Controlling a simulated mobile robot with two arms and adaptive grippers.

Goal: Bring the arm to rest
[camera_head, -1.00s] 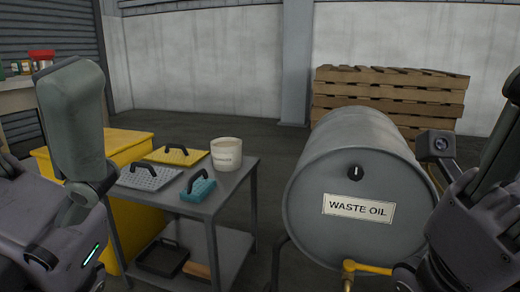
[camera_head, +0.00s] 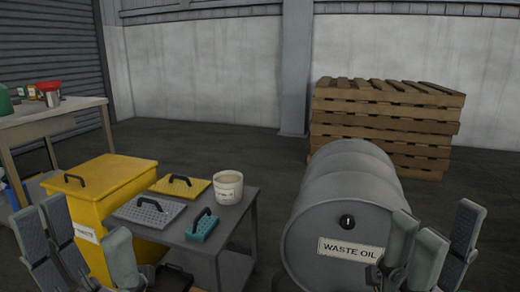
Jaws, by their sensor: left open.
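My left gripper (camera_head: 88,246) is at the lower left, its grey fingers pointing up with a gap between them. It is open and empty, in front of the yellow bin and the grey cart's left side in the picture. My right gripper (camera_head: 443,244) is at the lower right, fingers up and spread apart, also empty. It overlaps the lower right edge of the grey waste oil drum (camera_head: 307,222) in the picture. Contact cannot be judged. My forearms are mostly below the frame.
A grey cart (camera_head: 252,205) holds a grey pad (camera_head: 130,209), a yellow pad (camera_head: 165,185), a teal brush (camera_head: 200,231) and a white bucket (camera_head: 228,190). A yellow bin (camera_head: 115,175) stands beside it. A workbench (camera_head: 40,118) is at left, stacked pallets (camera_head: 385,120) behind the drum.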

